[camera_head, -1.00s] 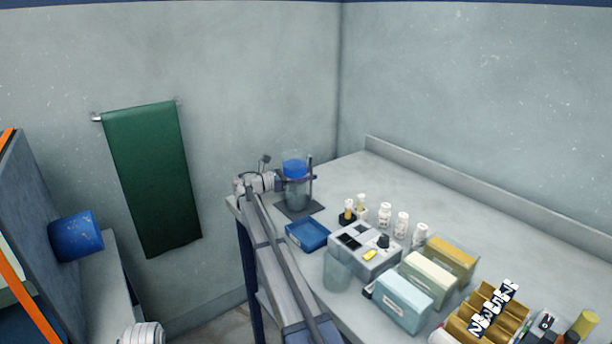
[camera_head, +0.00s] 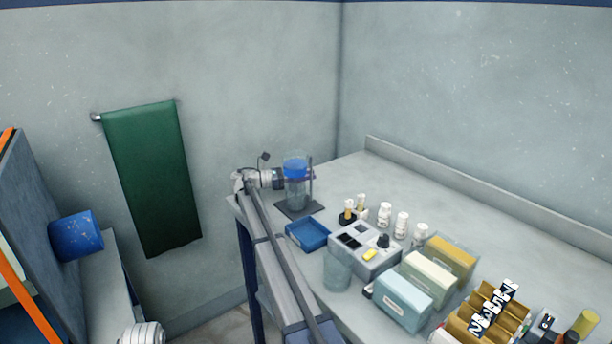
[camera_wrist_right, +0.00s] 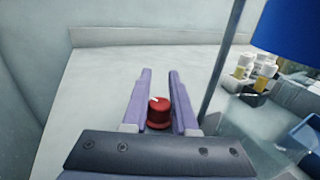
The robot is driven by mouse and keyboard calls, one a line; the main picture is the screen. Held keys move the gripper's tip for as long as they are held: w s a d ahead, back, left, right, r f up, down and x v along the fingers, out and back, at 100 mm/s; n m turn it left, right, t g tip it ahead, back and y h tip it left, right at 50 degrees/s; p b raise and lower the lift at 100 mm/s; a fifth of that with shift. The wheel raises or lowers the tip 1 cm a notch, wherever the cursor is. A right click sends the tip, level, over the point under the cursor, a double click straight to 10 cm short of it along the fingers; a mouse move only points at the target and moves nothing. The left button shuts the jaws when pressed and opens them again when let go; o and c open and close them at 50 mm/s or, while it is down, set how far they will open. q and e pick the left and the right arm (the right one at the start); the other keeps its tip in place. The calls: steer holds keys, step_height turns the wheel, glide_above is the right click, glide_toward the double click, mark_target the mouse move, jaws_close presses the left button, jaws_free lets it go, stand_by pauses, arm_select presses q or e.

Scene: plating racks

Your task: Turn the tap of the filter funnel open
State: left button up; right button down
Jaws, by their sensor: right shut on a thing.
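The filter funnel (camera_head: 296,168) is a clear vessel with blue contents at the back left of the bench, with a rod stand and dark base (camera_head: 299,208). My right gripper (camera_head: 282,179) reaches it from the left. In the right wrist view, a red knob with a white mark, the tap (camera_wrist_right: 159,114), sits between the two fingers of my right gripper (camera_wrist_right: 160,76), which is shut on it. The tap is too small or hidden to make out in the head view. My left gripper is not in view.
A blue tray (camera_head: 308,235) lies in front of the stand. A grey device (camera_head: 365,250), a clear beaker (camera_head: 337,272), several white bottles and boxes (camera_head: 403,299) fill the bench to the right. The bench behind them is clear. A green towel (camera_head: 153,180) hangs on the wall.

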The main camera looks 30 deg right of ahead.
steer(key=shift+s+m+g+y, duration=0.15)
steer(key=shift+m+g+y, duration=0.15)
steer(key=shift+m+g, duration=0.3)
steer(key=c, duration=0.7)
jaws_free()
steer(key=shift+a, duration=0.1)
